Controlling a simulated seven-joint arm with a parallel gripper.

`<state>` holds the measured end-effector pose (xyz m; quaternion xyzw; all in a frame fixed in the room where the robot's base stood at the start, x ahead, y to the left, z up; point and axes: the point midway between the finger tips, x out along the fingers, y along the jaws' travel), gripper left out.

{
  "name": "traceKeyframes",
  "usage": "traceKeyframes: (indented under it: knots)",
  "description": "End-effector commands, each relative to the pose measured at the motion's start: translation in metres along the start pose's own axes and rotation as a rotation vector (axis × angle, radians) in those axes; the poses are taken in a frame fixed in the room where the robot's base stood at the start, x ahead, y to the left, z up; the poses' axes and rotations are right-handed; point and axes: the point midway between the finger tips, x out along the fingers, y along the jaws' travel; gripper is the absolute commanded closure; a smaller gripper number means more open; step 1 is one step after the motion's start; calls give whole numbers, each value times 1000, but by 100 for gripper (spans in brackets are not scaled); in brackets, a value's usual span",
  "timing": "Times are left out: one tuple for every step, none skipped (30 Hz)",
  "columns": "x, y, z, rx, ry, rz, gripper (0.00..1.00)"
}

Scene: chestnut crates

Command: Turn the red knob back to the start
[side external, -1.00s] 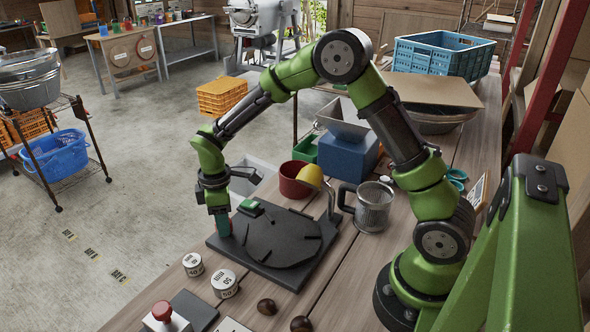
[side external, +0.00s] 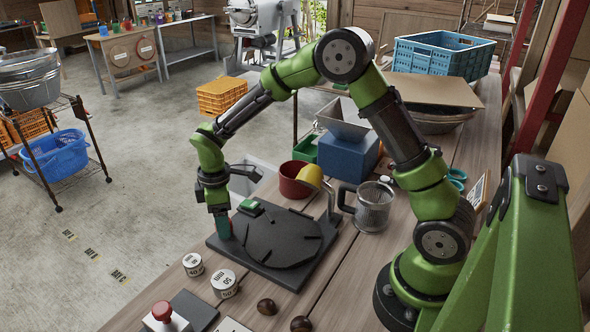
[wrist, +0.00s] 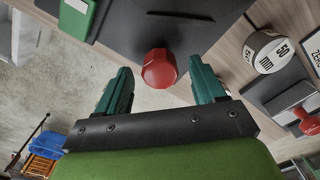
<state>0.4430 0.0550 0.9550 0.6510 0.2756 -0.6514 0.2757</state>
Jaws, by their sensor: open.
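The red faceted knob (wrist: 160,70) sits at the edge of the black base plate (wrist: 185,35) in the wrist view. My gripper (wrist: 162,85) is open, with one teal finger on each side of the knob. A gap shows between the knob and each finger in that view. In the side view my gripper (side external: 223,232) points down at the left edge of the plate, and the fingers mostly hide the knob. The plate carries a round black disc (side external: 282,242).
A red mushroom button on a white box (side external: 163,312) stands at the front. A red pot (side external: 292,181), a yellow cup (side external: 311,176) and a metal mesh mug (side external: 373,207) stand behind the disc.

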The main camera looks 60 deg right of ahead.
Motion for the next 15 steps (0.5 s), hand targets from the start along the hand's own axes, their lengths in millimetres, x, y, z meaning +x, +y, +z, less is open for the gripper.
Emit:
traceKeyframes:
  knots:
    - [-6, 1, -1, 1, 3, 3, 31]
    - [-11, 1, -1, 2, 4, 3, 31]
    - [-18, 1, -1, 1, 4, 4, 31]
    - [-24, 1, -1, 1, 4, 4, 31]
    - [-30, 1, -1, 1, 5, 4, 31]
    - [-40, 1, -1, 2, 6, 5, 31]
    - [-47, 1, -1, 1, 6, 6, 31]
    - [-55, 1, -1, 1, 6, 6, 31]
    - [-65, 1, -1, 1, 5, 5, 31]
    - [-73, 1, -1, 0, 6, 6, 31]
    - [-80, 1, -1, 1, 6, 5, 31]
    - [-90, 1, -1, 1, 6, 5, 31]
    - [-98, 1, -1, 0, 6, 6, 31]
    - [-104, 1, -1, 0, 5, 5, 31]
    - [-114, 0, -1, 0, 6, 5, 31]
